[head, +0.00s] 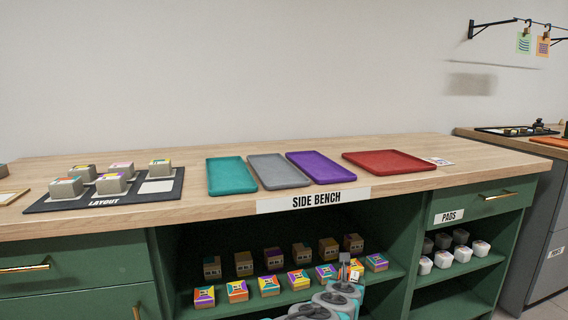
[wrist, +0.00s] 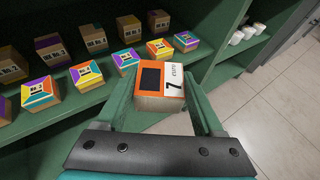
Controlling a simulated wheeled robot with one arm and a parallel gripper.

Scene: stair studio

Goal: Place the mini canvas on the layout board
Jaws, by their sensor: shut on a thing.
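The layout board (head: 138,199) is a dark flat board at the left of the bench top. Several grey blocks with coloured tops stand on it, and a pale square (head: 157,186) at its front right is bare. I cannot tell for certain that this is the mini canvas. In the head view my gripper (head: 345,270) is low in front of the open shelf, below the bench top.
Teal (head: 232,177), grey (head: 279,172), purple (head: 320,168) and red (head: 389,162) trays lie on the bench, right of the board. Several colourful boxes (head: 238,291) fill the shelf beside my gripper. White-topped pads (head: 443,259) stand in the right bay. The bench's front edge overhangs the shelf.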

